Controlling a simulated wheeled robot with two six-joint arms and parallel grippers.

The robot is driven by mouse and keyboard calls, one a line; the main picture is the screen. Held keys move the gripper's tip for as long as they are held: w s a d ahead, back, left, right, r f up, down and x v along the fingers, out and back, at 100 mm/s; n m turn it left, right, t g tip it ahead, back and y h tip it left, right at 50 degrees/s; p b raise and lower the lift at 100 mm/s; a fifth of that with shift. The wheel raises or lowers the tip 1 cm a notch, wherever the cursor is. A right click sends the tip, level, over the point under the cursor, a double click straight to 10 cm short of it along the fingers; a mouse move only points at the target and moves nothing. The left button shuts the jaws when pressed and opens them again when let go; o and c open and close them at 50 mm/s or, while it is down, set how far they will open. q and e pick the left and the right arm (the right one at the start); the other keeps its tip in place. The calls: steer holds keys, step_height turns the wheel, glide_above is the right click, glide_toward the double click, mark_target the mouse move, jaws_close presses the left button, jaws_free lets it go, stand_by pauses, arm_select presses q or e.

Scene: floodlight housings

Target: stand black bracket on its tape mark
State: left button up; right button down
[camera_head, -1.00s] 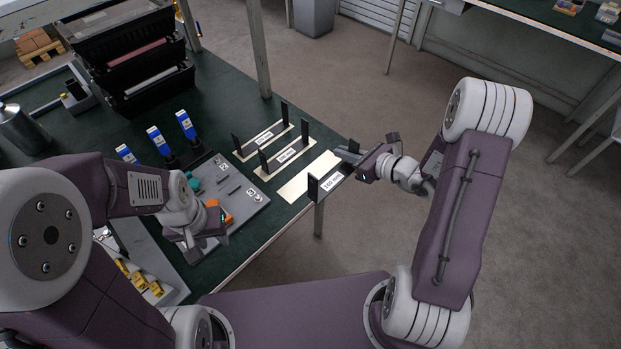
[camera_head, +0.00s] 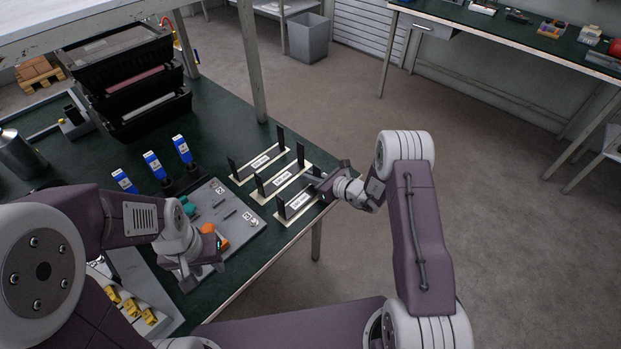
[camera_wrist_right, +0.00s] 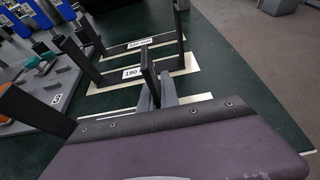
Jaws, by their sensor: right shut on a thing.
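The black bracket (camera_head: 297,204), a U shape with a white label, is at the table's right edge. It looks upright over the nearest cream tape mark (camera_head: 283,221), lined up with it; I cannot tell whether its base touches. My right gripper (camera_head: 322,184) is shut on the bracket's right upright. In the right wrist view the bracket's left upright (camera_wrist_right: 32,110) shows, while its base is hidden behind my gripper body. My left gripper (camera_head: 212,262) hangs over the grey fixture board, near an orange part; its jaws are not clear.
Two similar brackets, one in the middle (camera_head: 281,178) and one farther back (camera_head: 260,161), stand on their own tape strips close by. Blue-topped bottles (camera_head: 155,165), the grey board (camera_head: 243,222) and stacked black bins (camera_head: 125,75) are to the left. Open floor lies right.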

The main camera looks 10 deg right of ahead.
steer(key=shift+w+f, duration=0.1)
steer(key=shift+f, duration=0.2)
steer(key=shift+f+b, duration=0.15)
steer(key=shift+b, duration=0.15)
steer(key=c, duration=1.6)
jaws_free()
